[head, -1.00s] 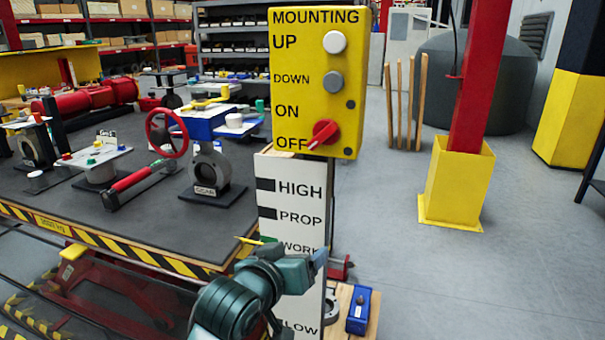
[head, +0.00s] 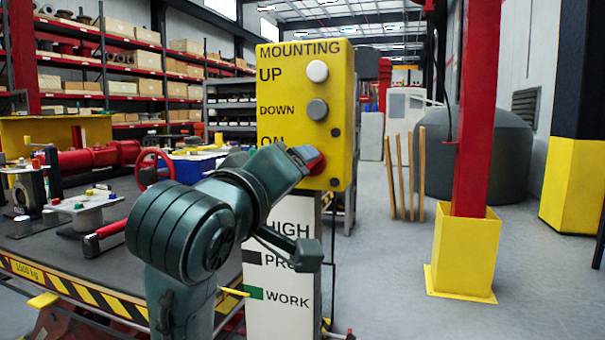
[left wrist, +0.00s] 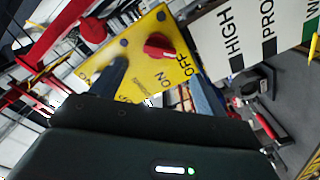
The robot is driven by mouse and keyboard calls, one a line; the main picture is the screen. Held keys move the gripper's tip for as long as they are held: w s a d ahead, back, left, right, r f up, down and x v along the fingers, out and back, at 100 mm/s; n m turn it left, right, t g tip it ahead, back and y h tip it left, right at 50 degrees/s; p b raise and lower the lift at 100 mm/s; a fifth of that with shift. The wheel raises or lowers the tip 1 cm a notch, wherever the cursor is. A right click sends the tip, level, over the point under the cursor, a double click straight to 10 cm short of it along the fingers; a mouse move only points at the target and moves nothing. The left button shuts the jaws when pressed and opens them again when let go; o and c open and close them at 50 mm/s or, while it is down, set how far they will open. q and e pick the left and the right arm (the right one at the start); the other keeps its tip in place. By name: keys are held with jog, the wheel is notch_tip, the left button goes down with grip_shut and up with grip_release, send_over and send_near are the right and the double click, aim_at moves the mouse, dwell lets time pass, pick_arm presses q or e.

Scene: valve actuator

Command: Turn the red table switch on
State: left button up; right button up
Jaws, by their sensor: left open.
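The red switch (head: 317,164) is on the lower part of the yellow control box (head: 343,120), mostly hidden behind my left gripper in the head view. In the left wrist view the red switch (left wrist: 159,46) shows clearly, its handle lying toward the OFF label. My left gripper (head: 306,205) is open in front of the box, one finger over the switch in the picture, the other lower. In the left wrist view the switch appears beyond and between the fingertips (left wrist: 160,78); I cannot tell any contact. My right gripper is not in view.
White and grey buttons (head: 317,71) sit above the switch. A white labelled post (head: 283,318) stands under the box. A striped-edge lift table (head: 60,235) with valve parts is at left.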

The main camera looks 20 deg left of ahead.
pick_arm(q)
jog(key=w, duration=0.8)
jog(key=shift+d, duration=0.15)
jog(key=c, duration=1)
